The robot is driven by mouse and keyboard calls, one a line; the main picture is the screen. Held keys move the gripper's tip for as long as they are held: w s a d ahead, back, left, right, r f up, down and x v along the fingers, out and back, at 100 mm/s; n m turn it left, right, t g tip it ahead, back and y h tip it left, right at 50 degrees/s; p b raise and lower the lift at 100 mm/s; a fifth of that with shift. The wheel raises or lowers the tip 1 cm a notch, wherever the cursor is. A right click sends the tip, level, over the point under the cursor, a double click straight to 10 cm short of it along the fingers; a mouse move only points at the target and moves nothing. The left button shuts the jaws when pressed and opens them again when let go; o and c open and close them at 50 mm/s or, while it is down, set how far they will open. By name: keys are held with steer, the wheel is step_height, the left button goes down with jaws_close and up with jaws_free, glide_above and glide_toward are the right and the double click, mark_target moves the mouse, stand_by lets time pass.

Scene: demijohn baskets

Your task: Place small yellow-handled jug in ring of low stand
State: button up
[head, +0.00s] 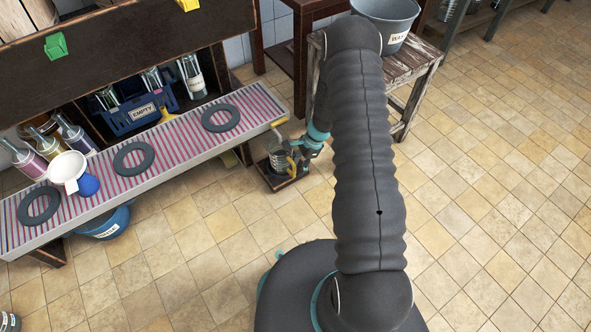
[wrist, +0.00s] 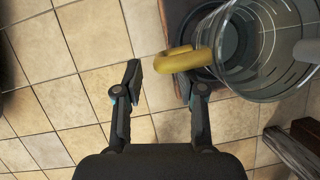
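In the head view my gripper is small beside the jug.
The striped bench (head: 178,148) carries dark rings (head: 134,158), a white funnel (head: 67,170) and bottles. A blue crate (head: 138,112) marked EMPTY is behind. A grey bucket (head: 388,20) stands on a worn wooden stool (head: 413,68). Tiled floor is free at right.

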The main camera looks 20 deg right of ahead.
steer(key=p+v, duration=0.1)
steer(key=v, duration=0.8)
steer(key=s+a+r+n+t+h, duration=0.1)
steer(key=s+a+r+n, duration=0.15)
steer(key=r, duration=0.65)
steer(key=s+a+r+n, duration=0.1)
steer(key=s+r+n, duration=0.15)
steer(key=r, duration=0.75)
steer(key=s+a+r+n+t+h, duration=0.1)
steer(key=s+a+r+n, duration=0.15)
steer(key=r, duration=0.65)
steer(key=s+r+n+t+h, duration=0.1)
steer(key=s+r+n, duration=0.3)
steer(key=s, duration=0.6)
steer(key=s+a+r+n+t+h, duration=0.1)
steer(key=s+r+n+t, duration=0.2)
steer(key=s+r, duration=0.6)
steer(key=shift+s+r+n+h, duration=0.15)
steer(key=shift+s+n+h, duration=0.15)
steer(key=shift+s+n, duration=0.6)
